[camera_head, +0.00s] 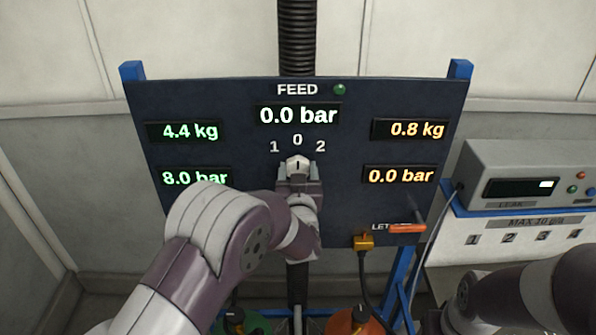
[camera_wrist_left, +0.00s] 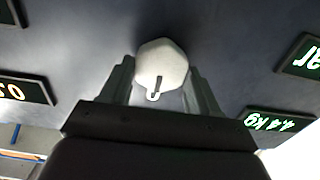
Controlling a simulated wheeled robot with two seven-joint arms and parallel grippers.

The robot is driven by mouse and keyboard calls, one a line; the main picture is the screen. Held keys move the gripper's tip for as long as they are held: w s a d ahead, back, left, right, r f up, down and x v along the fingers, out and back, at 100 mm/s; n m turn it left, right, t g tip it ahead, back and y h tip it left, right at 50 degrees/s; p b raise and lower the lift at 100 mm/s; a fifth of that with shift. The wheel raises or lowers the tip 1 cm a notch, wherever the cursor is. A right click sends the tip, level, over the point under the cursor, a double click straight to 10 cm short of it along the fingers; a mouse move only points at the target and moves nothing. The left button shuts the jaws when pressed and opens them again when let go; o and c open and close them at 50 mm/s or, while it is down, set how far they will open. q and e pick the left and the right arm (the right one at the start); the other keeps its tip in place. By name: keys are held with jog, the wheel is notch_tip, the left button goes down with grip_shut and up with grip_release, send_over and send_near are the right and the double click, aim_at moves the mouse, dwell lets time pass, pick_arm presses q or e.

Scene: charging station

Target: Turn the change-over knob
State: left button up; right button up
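The change-over knob (camera_head: 298,162) is a small light grey, many-sided knob on the dark panel, under the marks 1, 0 and 2. Its dark pointer line stands about upright, toward the 0. My left gripper (camera_head: 299,173) is at the knob, with one finger on each side of it. In the left wrist view the knob (camera_wrist_left: 161,64) sits between the fingertips, with narrow gaps, so the gripper (camera_wrist_left: 161,78) looks open around it. Firm contact is not visible. My right arm shows at the lower right of the head view; its gripper is out of view.
The panel (camera_head: 240,100) has lit displays: 4.4 kg and 8.0 bar left, 0.8 kg and 0.0 bar right, FEED 0.0 bar on top. An orange-handled item (camera_head: 407,228) and a yellow connector (camera_head: 363,242) are low right. A leak tester (camera_head: 530,175) stands further right.

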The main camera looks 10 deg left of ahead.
pick_arm(q)
jog(key=c, duration=0.4)
jog(key=shift+f+n+b, duration=0.15)
jog(key=shift+n+b, duration=0.15)
jog(key=shift+b, duration=0.25)
jog(key=shift+a+n+b, duration=0.15)
jog(key=shift+n+b, duration=4.15)
jog(key=shift+b, duration=2.4)
jog(key=o, duration=1.1)
jog(key=shift+s, duration=0.1)
jog(key=shift+s, duration=0.1)
